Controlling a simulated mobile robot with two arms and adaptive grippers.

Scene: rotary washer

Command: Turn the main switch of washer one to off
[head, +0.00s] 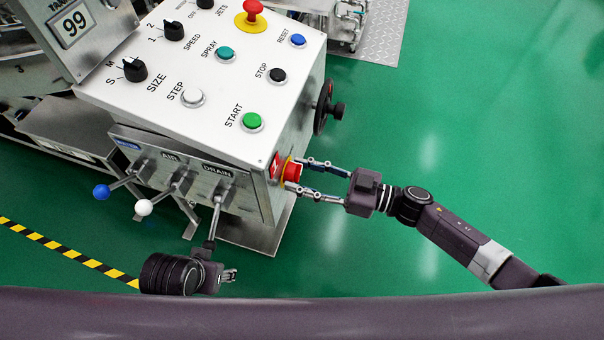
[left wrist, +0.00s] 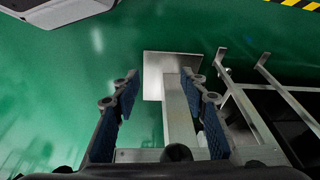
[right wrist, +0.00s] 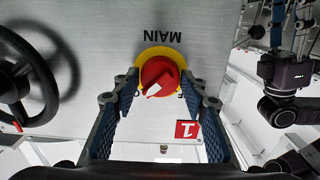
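The main switch, a red rotary knob (right wrist: 158,76) on a yellow disc, sits on the washer's side panel under upside-down MAIN lettering. Its white pointer mark aims to the lower left in the right wrist view. A red plate with a 1 (right wrist: 187,129) is beside it. My right gripper (right wrist: 162,90) is open, with one finger on each side of the knob; contact is unclear. One finger partly hides lettering beside the disc. In the head view the right gripper (head: 301,176) reaches the knob from the right. My left gripper (left wrist: 158,92) is open and empty, low beside the washer front.
The washer's top panel (head: 200,85) carries several buttons and dials. A black handwheel (head: 326,107) is on the same side as the switch. Levers with blue (head: 101,192) and white (head: 144,207) balls stick out in front. Green floor to the right is clear.

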